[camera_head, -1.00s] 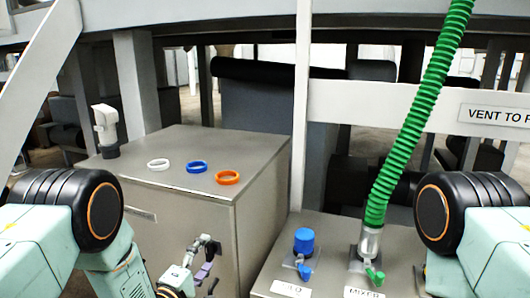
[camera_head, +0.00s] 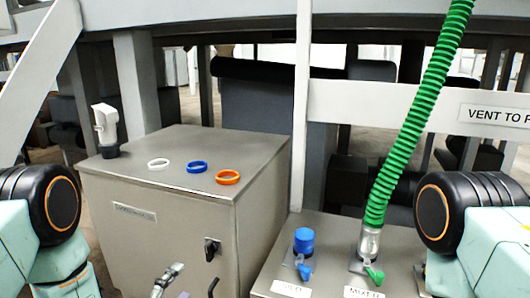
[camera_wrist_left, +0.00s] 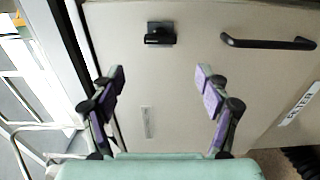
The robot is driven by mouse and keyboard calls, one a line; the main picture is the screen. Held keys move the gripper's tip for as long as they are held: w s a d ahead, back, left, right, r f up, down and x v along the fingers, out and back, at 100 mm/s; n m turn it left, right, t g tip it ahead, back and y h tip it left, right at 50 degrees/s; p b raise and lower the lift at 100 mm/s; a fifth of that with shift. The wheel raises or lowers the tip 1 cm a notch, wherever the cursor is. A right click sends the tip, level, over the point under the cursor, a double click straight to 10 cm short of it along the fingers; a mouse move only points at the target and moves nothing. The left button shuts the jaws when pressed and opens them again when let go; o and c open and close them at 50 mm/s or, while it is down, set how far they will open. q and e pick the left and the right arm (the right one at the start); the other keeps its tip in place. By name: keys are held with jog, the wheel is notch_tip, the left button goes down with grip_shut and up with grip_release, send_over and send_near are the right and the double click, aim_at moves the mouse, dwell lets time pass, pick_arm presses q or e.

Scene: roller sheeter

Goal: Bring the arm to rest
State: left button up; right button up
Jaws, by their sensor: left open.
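My left gripper (camera_head: 168,276) shows at the bottom edge of the head view, in front of the steel cabinet (camera_head: 160,235); most of it is cut off. In the left wrist view my left gripper (camera_wrist_left: 160,84) is open and empty, its two purple-padded fingers wide apart. The cabinet front (camera_wrist_left: 170,95) fills the space behind them. My left arm enters at the left edge of the head view. My right arm shows at the right edge, but its gripper is out of view.
White (camera_head: 158,164), blue (camera_head: 197,167) and orange (camera_head: 228,177) rings lie on the cabinet top beside a white device (camera_head: 106,130). A black latch (camera_wrist_left: 160,33) and handle (camera_wrist_left: 268,42) are on its front. A green hose (camera_head: 412,110) and blue-capped fitting (camera_head: 304,242) stand right.

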aim_at(207, 253)
pick_arm(q)
jog(key=w+d+m, duration=0.1)
jog(key=w+m, duration=0.2)
jog(key=w+d+m, duration=0.1)
jog(key=w+m, duration=0.2)
jog(key=w+d+m, duration=0.2)
jog(key=w+m, duration=0.1)
jog(key=w, duration=0.1)
jog(key=shift+r+m+p, duration=0.2)
jog(key=shift+m+p, duration=0.1)
jog(key=m, duration=0.3)
jog(key=shift+m, duration=0.4)
jog(key=m, duration=0.4)
jog(key=shift+d+m, duration=0.1)
jog(key=shift+m, duration=0.2)
dwell(0.5)
